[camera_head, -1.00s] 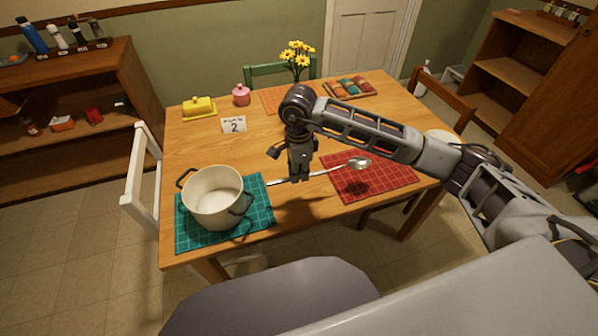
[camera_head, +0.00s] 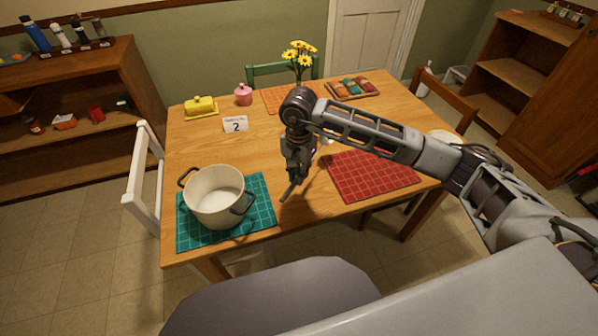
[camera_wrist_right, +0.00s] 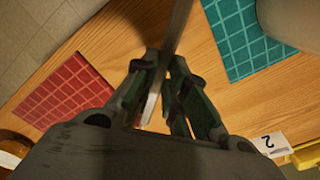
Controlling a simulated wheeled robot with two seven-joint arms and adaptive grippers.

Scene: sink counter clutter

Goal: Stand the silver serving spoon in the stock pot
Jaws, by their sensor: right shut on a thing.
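The silver serving spoon (camera_head: 290,191) is held by my right gripper (camera_head: 297,174) above the table, right of the stock pot. In the head view its handle end sticks out below the fingers towards the near edge; most of the rest is hidden behind the gripper. In the right wrist view the spoon (camera_wrist_right: 179,25) runs between the two fingers (camera_wrist_right: 163,62). The cream stock pot (camera_head: 214,205) with dark handles stands upright and open on the teal checked mat (camera_head: 262,211). The pot (camera_wrist_right: 296,18) shows partly at the wrist view's upper right. My left gripper is not in view.
A red checked mat (camera_head: 372,178) lies at the right. Behind stand a number card (camera_head: 235,125), a yellow butter dish (camera_head: 201,107), a pink jar (camera_head: 243,95), yellow flowers (camera_head: 299,55) and a tray of colored items (camera_head: 352,88). Bare wood lies between the mats.

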